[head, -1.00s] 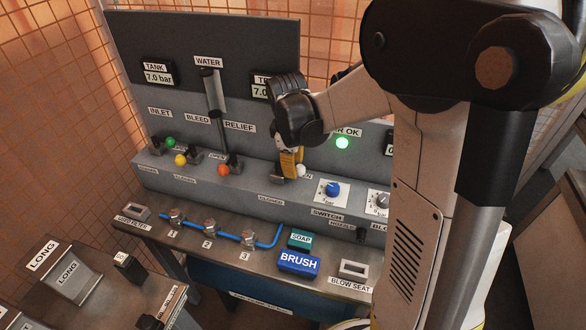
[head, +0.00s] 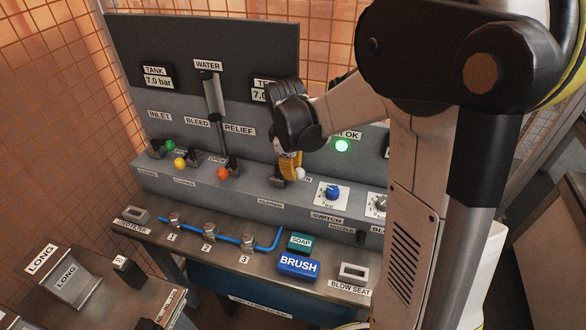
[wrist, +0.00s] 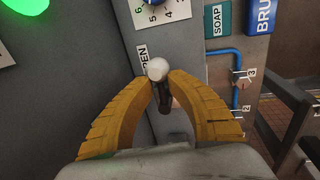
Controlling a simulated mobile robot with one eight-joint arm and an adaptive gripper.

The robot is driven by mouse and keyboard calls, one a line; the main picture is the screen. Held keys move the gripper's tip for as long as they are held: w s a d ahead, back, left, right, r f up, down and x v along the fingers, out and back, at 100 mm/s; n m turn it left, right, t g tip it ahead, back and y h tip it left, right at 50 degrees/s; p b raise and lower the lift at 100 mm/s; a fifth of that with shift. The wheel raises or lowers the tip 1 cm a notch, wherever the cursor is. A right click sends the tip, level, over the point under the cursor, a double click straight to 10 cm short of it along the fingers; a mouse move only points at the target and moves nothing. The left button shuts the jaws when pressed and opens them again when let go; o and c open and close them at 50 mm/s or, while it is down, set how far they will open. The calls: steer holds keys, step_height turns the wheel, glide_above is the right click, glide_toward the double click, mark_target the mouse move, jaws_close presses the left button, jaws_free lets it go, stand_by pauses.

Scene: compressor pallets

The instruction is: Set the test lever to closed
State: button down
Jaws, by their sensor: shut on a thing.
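The test lever, with a white ball knob (head: 300,174), is on the sloped grey panel below the partly hidden test gauge (head: 259,90). It leans right, its knob close to a label ending in N, mostly hidden by my gripper, which reads as OPEN in the wrist view (wrist: 142,56). A CLOSED label (head: 270,203) sits lower, in front of the lever's base. My gripper (head: 291,166) has its yellow fingers around the lever. In the wrist view the fingers (wrist: 162,82) close on the lever just below the white knob (wrist: 157,68).
Levers with green (head: 169,146), yellow (head: 180,162) and orange (head: 222,173) knobs stand to the left. A blue dial (head: 333,192) is just right of the test lever. A soap block (head: 301,241) and a blue brush block (head: 298,265) lie on the bench in front.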

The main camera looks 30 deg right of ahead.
steer(key=shift+s, duration=0.1)
steer(key=m, duration=0.1)
steer(key=a+m, duration=0.1)
steer(key=m, duration=0.1)
steer(key=s+m+g, duration=0.1)
steer(key=shift+a+m, duration=0.3)
steer(key=shift+m, duration=0.1)
steer(key=m, duration=0.1)
steer(key=a+m, duration=0.1)
steer(key=m, duration=0.1)
steer(key=shift+a+f+m+g+h+p, duration=0.1)
steer(key=shift+a+m+g+h+p, duration=0.1)
steer(key=shift+m+g+h+p, duration=0.15)
steer(key=m, duration=0.1)
steer(key=a+m, duration=0.1)
steer(key=m, duration=0.1)
steer(key=a+m+g, duration=0.1)
steer(key=m, duration=0.1)
steer(key=shift+w, duration=0.25)
steer(key=shift+w+a+m+g+y+p, duration=0.1)
steer(key=shift+w+a+m+y, duration=0.1)
steer(key=shift+m, duration=0.5)
steer(key=shift+w+a+m+g+y+p, duration=0.15)
steer(key=shift+a+m, duration=0.1)
steer(key=shift+m, duration=0.5)
steer(key=shift+w+a+m+y+p, duration=0.1)
steer(key=shift+w+a+m, duration=0.1)
steer(key=shift+m, duration=0.5)
